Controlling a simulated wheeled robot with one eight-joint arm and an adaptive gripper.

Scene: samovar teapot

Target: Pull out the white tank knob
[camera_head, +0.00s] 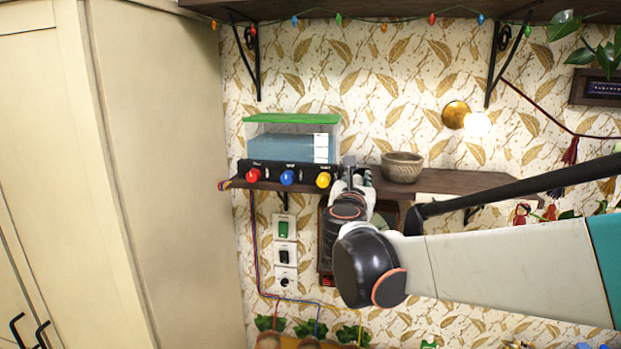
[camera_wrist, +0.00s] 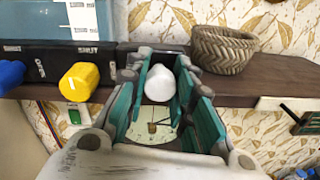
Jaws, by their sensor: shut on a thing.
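The white tank knob (camera_wrist: 160,83) sits between the fingers of my gripper (camera_wrist: 160,72) in the wrist view, and the gripper is shut on it. In the head view my gripper (camera_head: 352,176) is at the right end of the tank's black panel (camera_head: 306,168), and the white knob is hidden there. The tank (camera_head: 275,145) is clear with a green lid and bluish water, and stands on a wooden shelf. Red (camera_head: 253,175), blue (camera_head: 287,177) and yellow (camera_head: 323,180) knobs stick out of the panel to the left of my gripper.
A woven bowl (camera_head: 402,167) stands on the shelf (camera_head: 440,183) just right of my gripper. A wall lamp (camera_head: 456,114) is above to the right. Wall switches (camera_head: 284,228) are below the shelf, and a tall cream cabinet (camera_head: 165,160) stands at the left.

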